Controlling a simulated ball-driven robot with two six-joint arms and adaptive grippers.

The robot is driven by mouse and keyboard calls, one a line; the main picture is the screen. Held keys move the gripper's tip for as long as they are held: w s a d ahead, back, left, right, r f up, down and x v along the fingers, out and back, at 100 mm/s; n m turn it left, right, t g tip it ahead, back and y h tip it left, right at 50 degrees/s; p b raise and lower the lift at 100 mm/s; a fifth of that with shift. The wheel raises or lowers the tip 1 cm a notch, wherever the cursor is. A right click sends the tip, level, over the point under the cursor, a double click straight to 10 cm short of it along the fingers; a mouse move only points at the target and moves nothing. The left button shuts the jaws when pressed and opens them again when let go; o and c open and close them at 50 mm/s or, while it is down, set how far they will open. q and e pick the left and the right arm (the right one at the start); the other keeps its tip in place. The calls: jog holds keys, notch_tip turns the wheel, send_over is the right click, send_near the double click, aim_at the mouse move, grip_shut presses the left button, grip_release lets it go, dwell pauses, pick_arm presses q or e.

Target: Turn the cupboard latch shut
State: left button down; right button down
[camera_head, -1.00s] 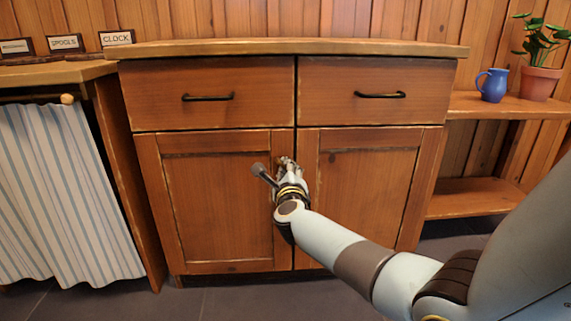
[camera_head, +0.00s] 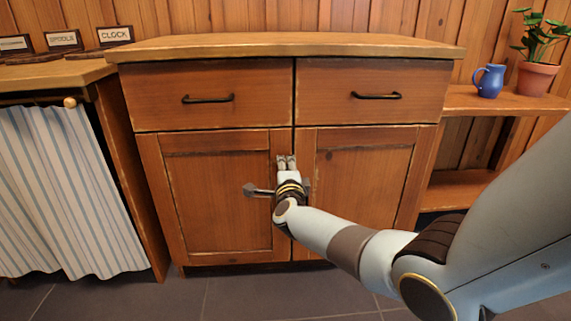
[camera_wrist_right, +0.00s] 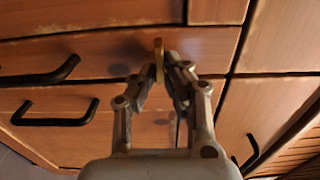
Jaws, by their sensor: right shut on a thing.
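The wooden cupboard has two doors, a left door (camera_head: 215,210) and a right door (camera_head: 370,185), both closed flush with a dark seam between them. My right gripper (camera_head: 286,160) is at the upper part of this seam, fingers pointing up in the head view. In the right wrist view, a narrow brass-coloured latch piece (camera_wrist_right: 158,60) stands upright between the fingertips of my right gripper (camera_wrist_right: 166,74), which is shut on it. In the head view my gripper hides the latch, so I cannot tell whether it lies across the seam. My left gripper is out of view.
Two drawers with dark handles (camera_head: 208,99) (camera_head: 377,95) sit above the doors. A striped curtain (camera_head: 65,190) hangs at left. A blue jug (camera_head: 490,82) and a potted plant (camera_head: 537,79) stand on the right shelf. The floor before the cupboard is clear.

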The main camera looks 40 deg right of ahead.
dwell(0.3)
jog(key=c, duration=1.4)
grip_release()
jog(key=shift+a, duration=0.1)
jog(key=v, duration=1.2)
jog(key=shift+s+f, duration=0.1)
